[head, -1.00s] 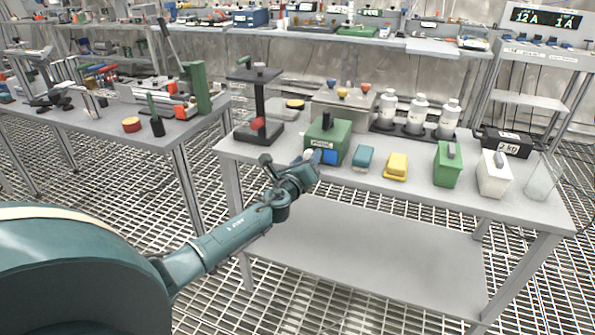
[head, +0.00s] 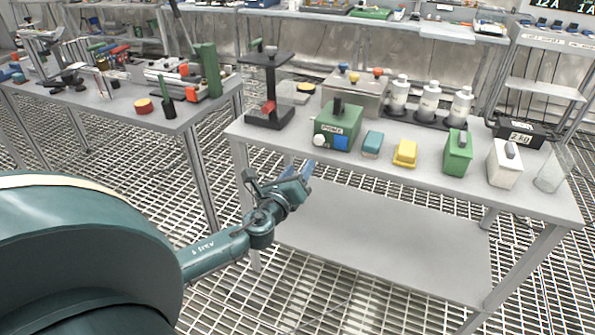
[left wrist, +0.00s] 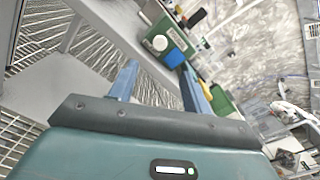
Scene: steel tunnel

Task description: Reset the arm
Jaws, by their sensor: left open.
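My left arm reaches in from the lower left in the head view. Its gripper (head: 308,172) is in front of the near edge of the middle table, apart from the objects on it. In the left wrist view its two blue fingers (left wrist: 160,85) are spread with nothing between them. The green box (head: 338,124) with a blue front patch and a white knob stands on the table beyond the gripper. It also shows past the fingers in the left wrist view (left wrist: 168,38). My right gripper is in neither view.
The middle table (head: 400,180) holds a teal block (head: 372,143), a yellow block (head: 405,153), a green container (head: 457,152), a white container (head: 504,163) and several white bottles. A black stand (head: 268,95) is at its left end. A cluttered table (head: 120,110) stands left, across an open grating gap.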

